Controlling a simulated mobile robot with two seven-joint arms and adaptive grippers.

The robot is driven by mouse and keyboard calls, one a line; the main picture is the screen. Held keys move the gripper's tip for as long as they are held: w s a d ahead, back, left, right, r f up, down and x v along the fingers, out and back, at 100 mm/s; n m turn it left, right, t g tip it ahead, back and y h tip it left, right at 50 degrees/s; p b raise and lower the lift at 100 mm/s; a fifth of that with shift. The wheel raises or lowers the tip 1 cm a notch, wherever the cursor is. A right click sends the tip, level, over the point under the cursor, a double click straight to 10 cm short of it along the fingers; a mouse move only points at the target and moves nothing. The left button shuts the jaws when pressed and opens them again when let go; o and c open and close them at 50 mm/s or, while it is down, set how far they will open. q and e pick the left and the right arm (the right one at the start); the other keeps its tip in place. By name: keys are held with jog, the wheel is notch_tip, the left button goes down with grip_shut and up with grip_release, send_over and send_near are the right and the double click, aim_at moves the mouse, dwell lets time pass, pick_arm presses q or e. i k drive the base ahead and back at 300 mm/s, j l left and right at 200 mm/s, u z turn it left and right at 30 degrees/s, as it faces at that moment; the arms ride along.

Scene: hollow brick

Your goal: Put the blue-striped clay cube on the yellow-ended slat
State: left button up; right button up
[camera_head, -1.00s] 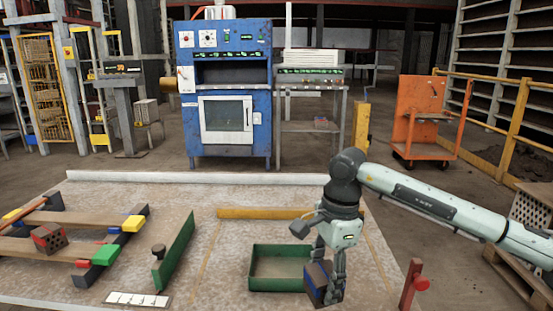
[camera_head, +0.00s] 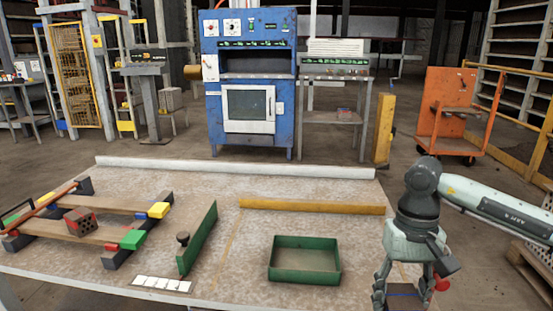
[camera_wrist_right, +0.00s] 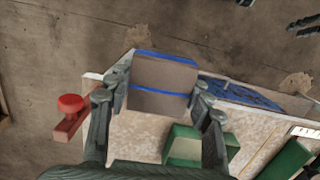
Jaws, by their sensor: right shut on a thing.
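My right gripper (camera_head: 404,296) is at the bottom right of the head view, near the table's right front corner. It is shut on the blue-striped clay cube (camera_wrist_right: 163,85), a grey-brown block with blue lines, seen between both fingers in the right wrist view. In the head view the cube is mostly hidden by the fingers and cut by the frame. The yellow-ended slat (camera_head: 115,203) is the back one of two slats on dark supports at the left; its bare brown board ends in a yellow block (camera_head: 158,210). My left gripper is not in view.
A red-marked perforated cube (camera_head: 80,222) sits on the front, green-ended slat (camera_head: 105,237). A green upright board (camera_head: 198,240) with a dark knob stands between the slats and an empty green tray (camera_head: 305,276). A red knob (camera_wrist_right: 70,103) is beside the gripper. A yellow bar (camera_head: 310,206) lies behind.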

aim_at(115, 203)
jog(key=u, duration=1)
jog(key=i+j+u, duration=0.15)
jog(key=u, duration=0.2)
jog(key=i+u, duration=0.2)
jog(key=u, duration=0.15)
jog(key=i+u, duration=0.35)
jog(key=i, duration=0.75)
